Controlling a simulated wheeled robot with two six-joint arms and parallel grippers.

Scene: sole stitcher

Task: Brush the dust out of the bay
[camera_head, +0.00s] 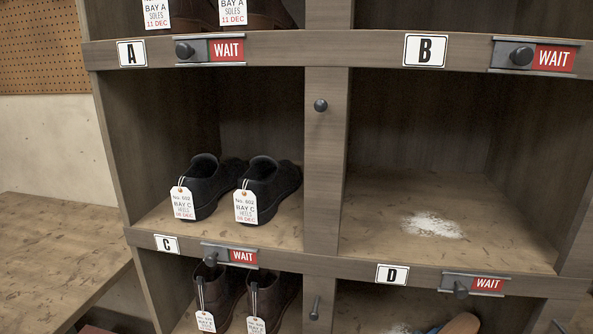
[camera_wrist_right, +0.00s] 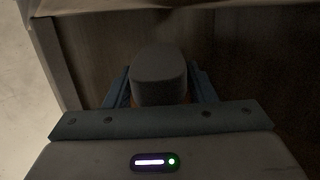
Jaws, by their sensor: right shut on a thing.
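White dust (camera_head: 432,224) lies in a patch on the floor of the middle-right bay (camera_head: 500,205), above the label D. That bay holds nothing else that I can see. In the right wrist view my right gripper (camera_wrist_right: 160,98) is shut on a grey, round-ended thing (camera_wrist_right: 160,75), with some orange beside it. It may be a brush; its bristles do not show. Wooden panels lie beyond it. I cannot make out my right gripper for certain in the head view. At its bottom edge a tan and blue thing (camera_head: 460,323) is cut off. My left gripper is not in view.
Tagged black shoes (camera_head: 262,185) stand in the middle-left bay. Brown boots (camera_head: 265,290) stand below. Red WAIT signs with dark knobs (camera_head: 521,56) sit on the rails. A post with a knob (camera_head: 320,105) divides the bays. A wooden bench (camera_head: 60,240) is at left.

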